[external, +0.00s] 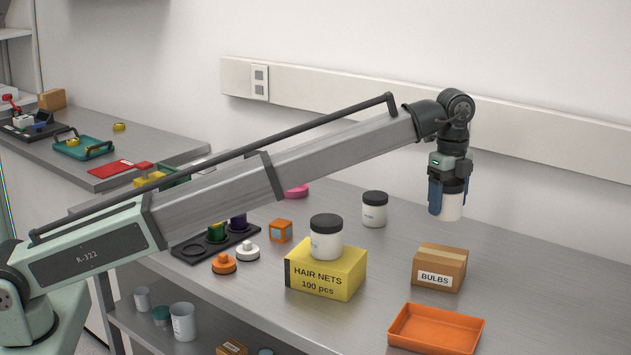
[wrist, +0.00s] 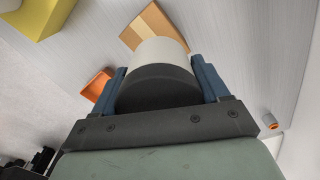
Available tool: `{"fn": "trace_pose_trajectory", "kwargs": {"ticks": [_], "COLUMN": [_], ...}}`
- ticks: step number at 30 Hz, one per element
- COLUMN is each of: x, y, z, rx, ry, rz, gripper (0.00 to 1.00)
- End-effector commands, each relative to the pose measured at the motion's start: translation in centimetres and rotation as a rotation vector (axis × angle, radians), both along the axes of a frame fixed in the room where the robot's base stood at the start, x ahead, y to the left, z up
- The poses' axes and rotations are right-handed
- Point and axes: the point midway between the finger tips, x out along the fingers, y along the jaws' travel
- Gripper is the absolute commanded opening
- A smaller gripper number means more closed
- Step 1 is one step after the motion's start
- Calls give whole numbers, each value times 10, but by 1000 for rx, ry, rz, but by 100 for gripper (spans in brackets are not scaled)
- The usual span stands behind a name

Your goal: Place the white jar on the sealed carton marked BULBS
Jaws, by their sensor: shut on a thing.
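My gripper (external: 447,198) points down and is shut on a white jar (external: 452,206), held in the air above the table. The same white jar (wrist: 158,52), with its dark lid towards me, sits between the blue fingers in the wrist view. The brown carton marked BULBS (external: 439,269) stands closed on the table, below the held jar in the external view. In the wrist view the carton (wrist: 147,25) shows just beyond the jar, partly hidden by it. The jar and the carton are apart.
A yellow HAIR NETS box (external: 325,274) with another black-lidded white jar (external: 326,238) on it stands left of the carton. A third such jar (external: 374,210) stands behind. An orange tray (external: 436,329) lies in front of the carton. The table right of the carton is clear.

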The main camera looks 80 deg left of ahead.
Motion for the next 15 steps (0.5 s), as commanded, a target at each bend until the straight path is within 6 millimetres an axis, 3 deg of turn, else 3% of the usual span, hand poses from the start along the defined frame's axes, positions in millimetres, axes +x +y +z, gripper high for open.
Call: {"fn": "trace_pose_trajectory", "kwargs": {"ticks": [1, 3, 15], "x": [2, 1, -5], "y": [-10, -12, -11], "z": [8, 15, 14], "rx": [0, 0, 0], "ry": [-1, 0, 0], "rz": [7, 59, 288], "gripper": [38, 38, 38]}}
